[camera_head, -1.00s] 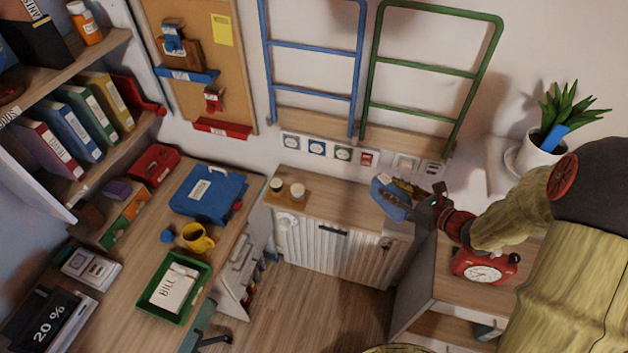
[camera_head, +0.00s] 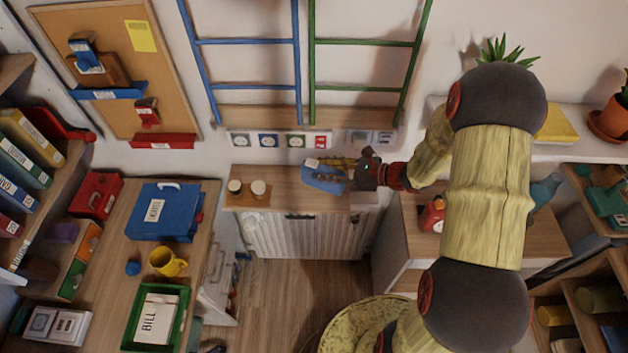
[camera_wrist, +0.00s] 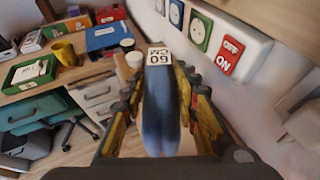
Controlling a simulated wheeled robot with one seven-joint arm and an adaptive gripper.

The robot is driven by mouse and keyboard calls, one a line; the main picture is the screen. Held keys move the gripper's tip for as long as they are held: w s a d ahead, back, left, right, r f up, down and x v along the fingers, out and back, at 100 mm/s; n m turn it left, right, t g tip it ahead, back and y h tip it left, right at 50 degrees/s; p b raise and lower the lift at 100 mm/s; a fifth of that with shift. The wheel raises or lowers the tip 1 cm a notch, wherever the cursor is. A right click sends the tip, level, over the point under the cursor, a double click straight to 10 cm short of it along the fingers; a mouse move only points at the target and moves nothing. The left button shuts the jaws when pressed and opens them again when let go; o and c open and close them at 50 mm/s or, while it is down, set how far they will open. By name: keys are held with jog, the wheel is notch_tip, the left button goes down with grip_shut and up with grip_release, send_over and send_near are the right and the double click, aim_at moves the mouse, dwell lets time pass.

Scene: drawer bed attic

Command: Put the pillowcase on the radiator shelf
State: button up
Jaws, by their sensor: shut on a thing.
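The blue pillowcase (camera_head: 322,178), with a white "60 CM" label, is between the fingers of my gripper (camera_head: 345,167). In the wrist view the pillowcase (camera_wrist: 160,115) points away from the palm, with yellow-and-black fingers of my gripper (camera_wrist: 160,100) pressed on both sides. The wooden radiator shelf (camera_head: 290,192) lies over the white ribbed radiator (camera_head: 310,237) against the back wall. In the head view the pillowcase overlaps the right part of the shelf. I cannot tell its height above the shelf. Part of it is hidden by the fingers.
Two small cups (camera_head: 258,188) stand on a wooden board at the shelf's left end. The shelf's middle looks bare. Sockets and a red switch (camera_wrist: 230,57) line the wall behind. A desk (camera_head: 120,262) stands left and a wooden cabinet (camera_head: 408,240) right.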

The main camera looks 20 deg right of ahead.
jog(key=w+f, duration=0.1)
jog(key=w+a+f, duration=0.1)
jog(key=f, duration=0.2)
jog(key=shift+w+a+b, duration=0.35)
jog(key=shift+w+b, duration=0.05)
jog(key=shift+w+a+f+b, duration=0.15)
jog(key=shift+f+b, duration=0.35)
jog(key=shift+f, duration=1.3)
jog(key=shift+f, duration=0.2)
jog(key=o, duration=1.2)
jog(key=shift+r, duration=0.1)
